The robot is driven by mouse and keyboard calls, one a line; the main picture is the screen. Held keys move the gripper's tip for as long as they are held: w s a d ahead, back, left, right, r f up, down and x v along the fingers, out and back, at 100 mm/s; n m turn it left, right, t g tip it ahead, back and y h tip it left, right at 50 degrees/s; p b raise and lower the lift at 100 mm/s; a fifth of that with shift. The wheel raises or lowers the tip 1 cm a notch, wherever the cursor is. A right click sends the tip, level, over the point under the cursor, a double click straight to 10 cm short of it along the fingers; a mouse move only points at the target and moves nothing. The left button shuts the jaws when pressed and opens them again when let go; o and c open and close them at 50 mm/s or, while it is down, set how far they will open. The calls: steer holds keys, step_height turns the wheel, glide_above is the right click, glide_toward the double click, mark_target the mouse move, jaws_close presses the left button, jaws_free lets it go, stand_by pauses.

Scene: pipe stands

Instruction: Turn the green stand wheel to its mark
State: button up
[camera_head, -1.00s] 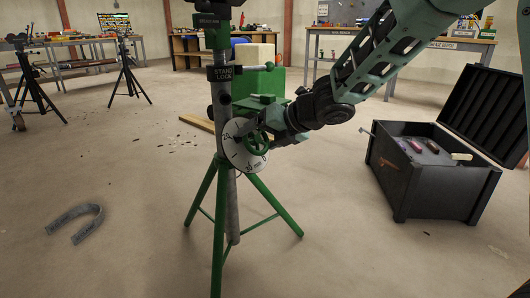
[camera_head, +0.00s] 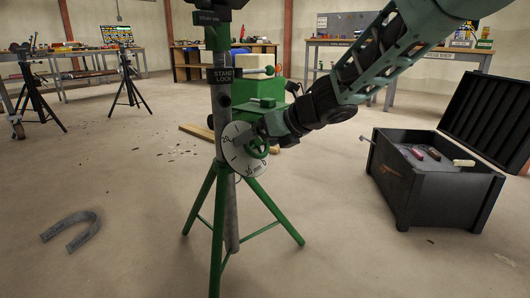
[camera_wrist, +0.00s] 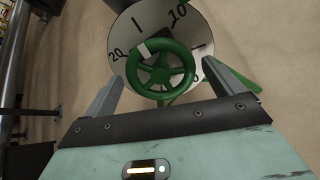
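The green stand wheel (camera_head: 257,148) is a spoked hand wheel in front of a white dial (camera_head: 236,137) on the green pipe stand (camera_head: 222,190). In the wrist view the wheel (camera_wrist: 161,68) shows a white mark (camera_wrist: 144,49) on its upper-left rim. The dial (camera_wrist: 196,25) behind it has a tick line and the figures 20 and 10. My gripper (camera_wrist: 166,90) is open, with one finger on each side of the wheel; I cannot tell whether they touch the rim. In the head view my gripper (camera_head: 268,140) reaches the wheel from the right, its fingers partly hidden.
An open black crate (camera_head: 435,196) stands at right. A grey horseshoe-shaped piece (camera_head: 72,229) lies on the floor at left.

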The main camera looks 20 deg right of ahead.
steer(key=p+v, duration=0.2)
steer(key=v, duration=0.4)
steer(key=shift+p, duration=0.3)
steer(key=shift+s, duration=0.1)
